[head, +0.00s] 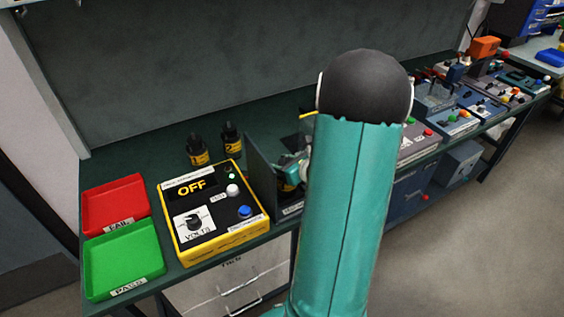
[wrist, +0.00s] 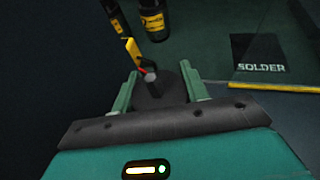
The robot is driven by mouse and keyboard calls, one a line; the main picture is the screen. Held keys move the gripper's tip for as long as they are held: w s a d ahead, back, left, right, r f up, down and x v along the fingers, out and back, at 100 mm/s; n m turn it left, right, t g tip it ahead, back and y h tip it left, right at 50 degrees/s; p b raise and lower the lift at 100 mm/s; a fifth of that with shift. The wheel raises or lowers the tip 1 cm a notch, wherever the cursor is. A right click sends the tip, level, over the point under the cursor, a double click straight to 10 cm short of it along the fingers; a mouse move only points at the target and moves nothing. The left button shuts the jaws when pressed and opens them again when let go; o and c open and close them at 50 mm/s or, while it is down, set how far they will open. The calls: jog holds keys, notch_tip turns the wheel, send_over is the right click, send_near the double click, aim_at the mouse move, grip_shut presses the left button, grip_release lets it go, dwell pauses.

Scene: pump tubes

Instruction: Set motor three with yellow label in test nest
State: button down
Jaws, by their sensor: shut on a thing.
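My gripper (wrist: 155,88) is shut on a dark motor (wrist: 152,92) with a grey shaft end, seen from above between the green fingers in the wrist view. A yellow and red piece (wrist: 135,56) stands beside it; I cannot tell whether it belongs to the motor. In the head view my gripper (head: 291,168) is just right of a dark upright panel (head: 261,168), partly hidden by my arm. Two black motors with yellow labels stand on the bench, one at left (head: 197,150) and one at right (head: 232,139). I cannot make out the test nest.
A yellow-edged supply box (head: 212,212) reading OFF stands left of the panel. A red FAIL tray (head: 116,204) and a green PASS tray (head: 123,261) lie at the bench's left end. A dark SOLDER mat (wrist: 258,52) shows in the wrist view. More equipment stands at right.

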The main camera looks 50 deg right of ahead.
jog(key=c, duration=0.7)
grip_release()
jog(key=shift+c, duration=0.2)
jog(key=shift+r, duration=0.15)
jog(key=shift+s+r, duration=0.15)
jog(key=shift+s, duration=0.15)
jog(key=v, duration=1.1)
jog(key=shift+s, duration=0.15)
jog(key=shift+r, duration=0.1)
